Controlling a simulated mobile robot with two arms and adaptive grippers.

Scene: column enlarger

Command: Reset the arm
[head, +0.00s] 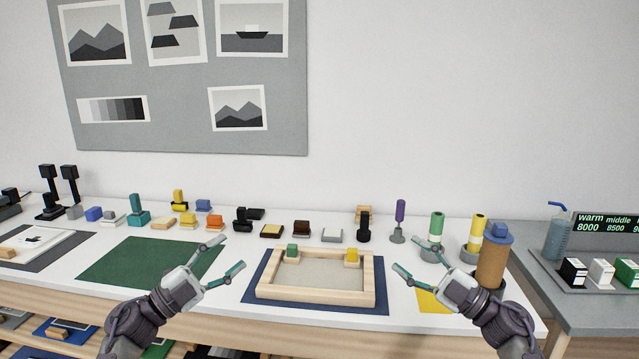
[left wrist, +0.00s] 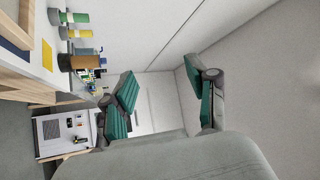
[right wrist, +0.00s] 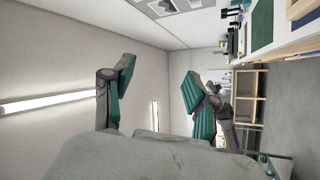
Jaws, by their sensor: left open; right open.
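My left gripper (head: 226,262) is open and empty in the head view, raised in front of the table between a green mat and a wooden frame. Its teal fingers also show spread in the left wrist view (left wrist: 165,98). My right gripper (head: 416,262) is open and empty, right of the wooden frame and above a yellow sheet. Its spread fingers also show in the right wrist view (right wrist: 155,95). Neither gripper touches anything that I can see. Both arms reach in from the bottom edge of the head view.
The white table (head: 120,300) holds a green mat (head: 130,263), a wooden frame (head: 310,293) on a blue mat, and a yellow sheet (head: 430,301). Several small stamps and blocks line the back. Coloured cylinders and a brown bottle (head: 492,265) stand right. A grey side table (head: 590,312) adjoins.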

